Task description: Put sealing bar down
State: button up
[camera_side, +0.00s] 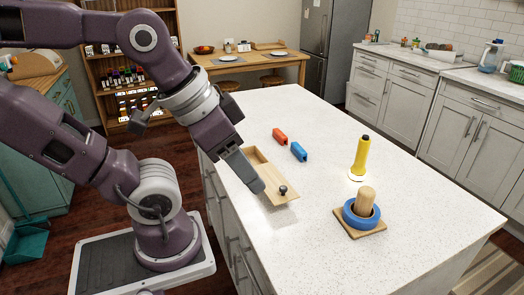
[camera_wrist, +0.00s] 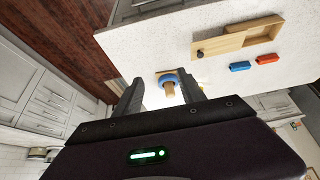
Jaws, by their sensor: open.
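No object in either view is plainly recognisable as a sealing bar. My gripper (camera_side: 258,186) is open, pointing down over the near left part of the white counter. In the side view it overlaps the wooden box (camera_side: 284,198), a shallow tray with a dark knob (camera_side: 283,190) at its near end. In the wrist view the fingers (camera_wrist: 160,90) are spread with nothing held between them. The box (camera_wrist: 250,41) lies off to their right, apart from them. A red block (camera_side: 280,136) and a blue block (camera_side: 299,151) lie beside the box.
A yellow flashlight-like object (camera_side: 360,157) stands upright with a glow at its base. A blue ring (camera_side: 350,216) sits around a wooden peg (camera_side: 365,201) on a square base (camera_side: 361,231). The counter (camera_side: 330,265) is clear at the front and back.

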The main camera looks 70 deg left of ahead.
jog(key=w+a+r+n, duration=0.3)
jog(key=w+n, duration=0.1)
jog(key=w, duration=0.4)
jog(key=n+g+y, duration=0.5)
jog(key=n+g, duration=0.1)
jog(key=n, duration=0.8)
send_over(280, 132)
jog(key=d, duration=0.2)
notch_tip(280, 132, down, 18)
jog(key=shift+w+d+f, duration=0.1)
jog(key=shift+w+f, duration=0.05)
jog(key=shift+d+x, duration=0.2)
jog(key=shift+x, duration=2.4)
jog(key=shift+f+h, duration=0.3)
jog(key=shift+f, duration=0.05)
